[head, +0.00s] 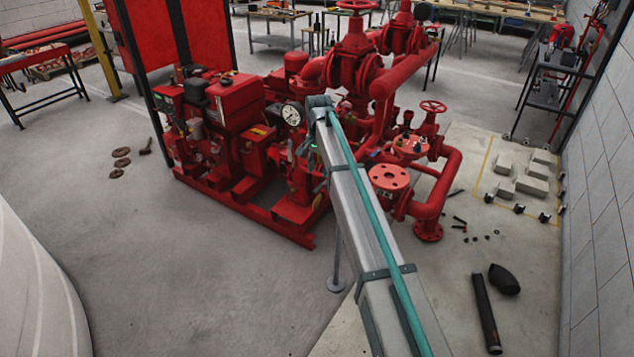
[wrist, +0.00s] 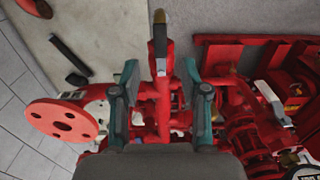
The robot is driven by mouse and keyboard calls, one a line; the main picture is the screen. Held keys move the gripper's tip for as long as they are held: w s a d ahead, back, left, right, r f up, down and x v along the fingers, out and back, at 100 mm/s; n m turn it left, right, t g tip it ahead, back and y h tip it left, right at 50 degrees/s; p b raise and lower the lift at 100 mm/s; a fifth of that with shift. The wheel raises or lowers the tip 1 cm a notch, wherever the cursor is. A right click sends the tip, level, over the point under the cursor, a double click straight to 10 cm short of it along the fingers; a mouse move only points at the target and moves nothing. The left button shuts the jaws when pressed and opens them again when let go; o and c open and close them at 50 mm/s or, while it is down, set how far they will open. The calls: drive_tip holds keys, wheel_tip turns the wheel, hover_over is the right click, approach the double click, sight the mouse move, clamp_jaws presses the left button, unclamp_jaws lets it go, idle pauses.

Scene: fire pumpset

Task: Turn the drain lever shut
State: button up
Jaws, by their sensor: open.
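In the wrist view, a lever with a dark handle (wrist: 160,42) and a brass-coloured tip stands at the top centre, above a red pipe running down the middle. I take it for the drain lever. My gripper (wrist: 160,80) is open, with one teal-and-grey finger on each side of the red pipe. The lever handle lies just beyond the fingertips, between their lines; I cannot tell whether anything touches. In the head view, the red pumpset (head: 300,165) stands in the middle. The lever and my fingers cannot be made out there.
An orange-red flange (wrist: 62,120) lies close left of my gripper in the wrist view. Red pipes and frame parts crowd the right side. In the head view, a dark tube (head: 486,314) and several grey blocks (head: 525,178) lie on the floor at right. The floor at left is mostly clear.

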sight(319, 187)
wheel_tip(319, 187, down, 7)
drive_tip(key=shift+r+p, duration=0.15)
drive_tip(key=shift+p, duration=0.45)
drive_tip(key=shift+c, duration=0.4)
clamp_jaws()
